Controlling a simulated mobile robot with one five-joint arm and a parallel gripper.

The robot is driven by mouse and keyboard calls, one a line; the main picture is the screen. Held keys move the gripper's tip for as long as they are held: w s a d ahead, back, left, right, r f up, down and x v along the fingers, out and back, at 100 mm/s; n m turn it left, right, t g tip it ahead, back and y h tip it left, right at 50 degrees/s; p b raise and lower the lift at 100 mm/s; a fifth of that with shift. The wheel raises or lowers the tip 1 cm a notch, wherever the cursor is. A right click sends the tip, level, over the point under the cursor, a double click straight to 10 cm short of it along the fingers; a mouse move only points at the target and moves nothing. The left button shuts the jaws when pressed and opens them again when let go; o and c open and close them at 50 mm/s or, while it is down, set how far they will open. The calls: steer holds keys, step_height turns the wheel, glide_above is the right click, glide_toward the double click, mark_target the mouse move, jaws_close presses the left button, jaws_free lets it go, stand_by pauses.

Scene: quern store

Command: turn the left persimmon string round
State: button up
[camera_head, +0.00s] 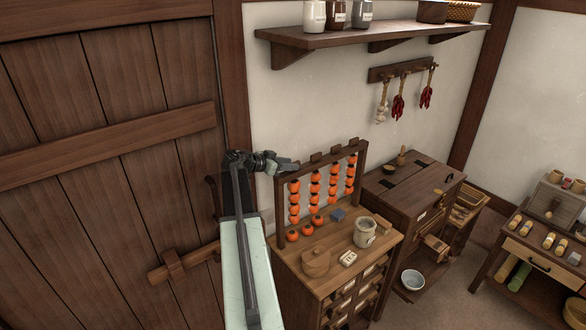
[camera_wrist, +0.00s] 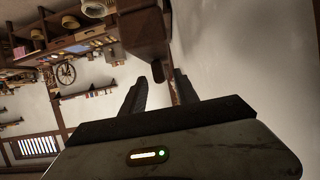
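Several strings of orange persimmons hang from a wooden rack (camera_head: 362,165) on a chest top. The left persimmon string (camera_head: 294,209) hangs nearest the rack's left post. My gripper (camera_head: 292,166) is at the upper left of the rack, close to the top of that string; whether it touches is too small to tell. In the wrist view my gripper (camera_wrist: 161,80) has its two dark fingers apart, with nothing visible held between them. A dark wooden piece (camera_wrist: 146,38) shows just beyond the fingers. No persimmon shows clearly in the wrist view.
A wooden shelf (camera_head: 400,32) is above. A plank door (camera_head: 100,150) stands left of my arm.

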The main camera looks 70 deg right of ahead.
steer(key=x, duration=0.3)
steer(key=shift+b, duration=0.3)
